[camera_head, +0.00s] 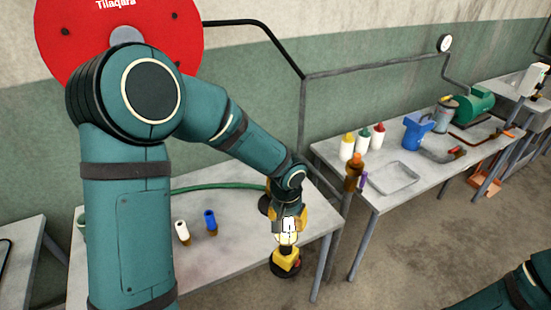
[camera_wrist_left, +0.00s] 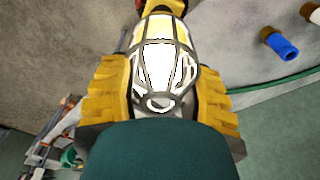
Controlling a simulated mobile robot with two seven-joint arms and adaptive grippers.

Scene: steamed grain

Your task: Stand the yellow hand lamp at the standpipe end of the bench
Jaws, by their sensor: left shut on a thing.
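The yellow hand lamp (camera_head: 286,261) has a caged, lit bulb and a dark round base. My left gripper (camera_head: 288,222) is shut around the lamp's caged head from above, near the right end of the near bench (camera_head: 240,262). The lamp looks upright in the head view; I cannot tell whether its base touches the bench top. The left wrist view shows the lamp's cage (camera_wrist_left: 160,65) between the yellow finger pads of my left gripper (camera_wrist_left: 162,95). A grey pipe (camera_head: 303,130) runs down the wall behind this end. My right gripper is out of view.
A white-capped bottle (camera_head: 182,232) and a blue one (camera_head: 210,222) stand left of the lamp. A green hose (camera_head: 225,187) runs along the back. A second bench (camera_head: 385,205) with several bottles and a tray stands right, past a gap.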

